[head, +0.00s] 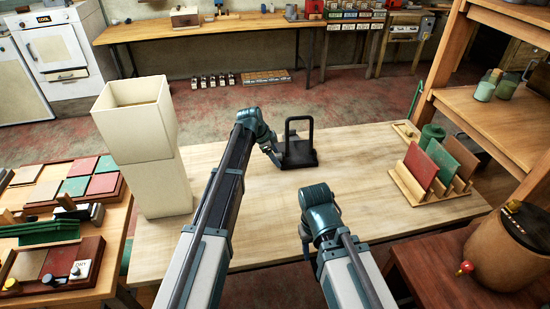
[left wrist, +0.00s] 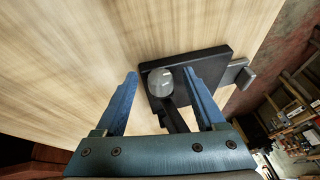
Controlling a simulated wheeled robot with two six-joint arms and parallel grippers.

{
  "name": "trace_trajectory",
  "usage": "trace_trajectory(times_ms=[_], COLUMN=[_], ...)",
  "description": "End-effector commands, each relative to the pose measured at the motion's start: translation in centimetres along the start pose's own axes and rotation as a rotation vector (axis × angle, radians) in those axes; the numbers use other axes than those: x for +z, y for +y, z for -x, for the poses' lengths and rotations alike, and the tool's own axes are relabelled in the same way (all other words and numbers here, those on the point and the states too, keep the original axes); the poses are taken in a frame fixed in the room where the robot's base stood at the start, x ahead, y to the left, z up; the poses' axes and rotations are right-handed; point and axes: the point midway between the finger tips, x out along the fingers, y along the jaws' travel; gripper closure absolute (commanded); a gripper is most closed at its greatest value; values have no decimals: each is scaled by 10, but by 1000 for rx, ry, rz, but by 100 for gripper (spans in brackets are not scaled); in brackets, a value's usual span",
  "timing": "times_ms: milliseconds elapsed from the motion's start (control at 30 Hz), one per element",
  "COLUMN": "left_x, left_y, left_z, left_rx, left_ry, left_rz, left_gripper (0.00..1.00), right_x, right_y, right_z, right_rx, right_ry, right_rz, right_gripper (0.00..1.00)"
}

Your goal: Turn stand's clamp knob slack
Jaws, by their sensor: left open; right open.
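The stand (head: 298,158) is a black square base with an upright frame, standing on the light wooden table. In the left wrist view its dark base plate (left wrist: 212,62) carries a round grey clamp knob (left wrist: 160,84) with a pale mark. My left gripper (head: 274,153) is at the stand's left side. In the left wrist view it is open (left wrist: 160,73), with the knob between its blue fingertips and a gap on each side. My right gripper (head: 334,212) is over the table, nearer to me and right of the stand, apart from it; its fingers are mostly hidden.
A tall cream box (head: 150,150) stands on the table's left. A wooden rack (head: 430,190) with red and green panels stands at the right. A side table at left holds coloured tiles (head: 75,187). A brown barrel (head: 500,250) stands at front right. Bare tabletop surrounds the stand.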

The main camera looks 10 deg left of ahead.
Motion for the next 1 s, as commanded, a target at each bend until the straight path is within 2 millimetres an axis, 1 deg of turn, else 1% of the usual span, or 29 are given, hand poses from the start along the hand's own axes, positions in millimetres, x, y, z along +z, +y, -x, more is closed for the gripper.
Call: trace_trajectory(times_ms=[67, 100, 167, 200, 367, 400, 467, 767, 1000], left_x=[0, 0, 0, 0, 0, 0, 0, 0, 1], left_y=[0, 0, 0, 0, 0, 0, 0, -2, -8], left_z=[0, 0, 0, 0, 0, 0, 0, 0, -1], left_rx=[0, 0, 0, 0, 0, 0, 0, 24, 147], left_ry=[0, 0, 0, 0, 0, 0, 0, 0, 0], left_rz=[0, 0, 0, 0, 0, 0, 0, 10, 62], left_gripper=[28, 35, 46, 53, 82, 89, 100, 100, 100], right_x=[0, 0, 0, 0, 0, 0, 0, 0, 0], right_y=[0, 0, 0, 0, 0, 0, 0, 0, 0], right_z=[0, 0, 0, 0, 0, 0, 0, 1, 4], right_rx=[0, 0, 0, 0, 0, 0, 0, 0, 0], right_ry=[0, 0, 0, 0, 0, 0, 0, 0, 0], right_rz=[0, 0, 0, 0, 0, 0, 0, 0, 0], right_gripper=[50, 50, 50, 50, 50, 50, 50, 50, 50])
